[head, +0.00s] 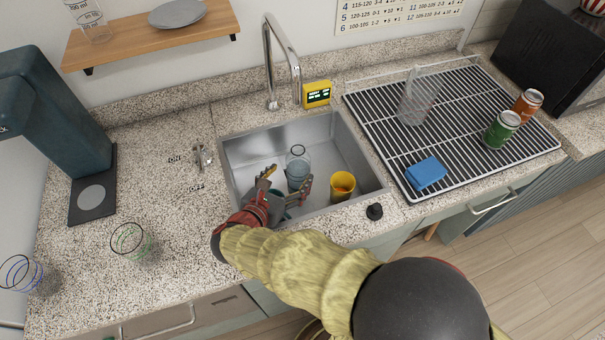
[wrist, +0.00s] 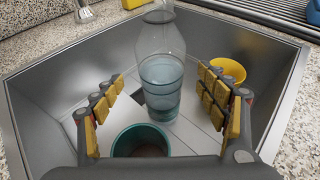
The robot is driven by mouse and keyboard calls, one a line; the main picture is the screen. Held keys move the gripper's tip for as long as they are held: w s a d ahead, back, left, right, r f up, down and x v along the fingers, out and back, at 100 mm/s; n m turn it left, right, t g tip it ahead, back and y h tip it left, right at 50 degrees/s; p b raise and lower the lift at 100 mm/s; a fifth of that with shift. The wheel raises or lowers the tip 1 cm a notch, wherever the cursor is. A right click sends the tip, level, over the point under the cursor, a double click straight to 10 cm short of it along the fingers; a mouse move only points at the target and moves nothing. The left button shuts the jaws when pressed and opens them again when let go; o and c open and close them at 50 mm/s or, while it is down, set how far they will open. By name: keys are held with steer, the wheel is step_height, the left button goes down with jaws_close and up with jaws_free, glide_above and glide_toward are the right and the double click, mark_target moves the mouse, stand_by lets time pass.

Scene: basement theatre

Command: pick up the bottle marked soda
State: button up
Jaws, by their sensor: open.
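A clear bottle (head: 298,165) with bluish liquid in its lower part stands upright in the metal sink. I can read no soda mark on it in either view. It also shows in the wrist view (wrist: 161,75), at the centre beyond my fingers. My gripper (head: 288,178) is low in the sink, on the near side of the bottle. Its fingers are spread and empty, one to the left and one to the right of the bottle in the wrist view. I cannot tell whether they reach around it.
A teal cup (wrist: 140,132) stands between my fingers and close to my palm. A yellow cup (head: 342,186) stands at the sink's right. The sink walls (head: 240,155) enclose all this; the faucet (head: 283,62) rises behind. A drying rack (head: 460,110) with cans is right.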

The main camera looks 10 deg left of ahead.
steer(key=b+x, duration=0.1)
steer(key=x, duration=0.3)
steer(key=shift+w+d+b, duration=0.2)
steer(key=shift+w+b, duration=0.05)
steer(key=shift+b, duration=0.1)
steer(key=shift+w+f, duration=0.15)
steer(key=shift+w, duration=0.35)
steer(key=shift+c, duration=1.4)
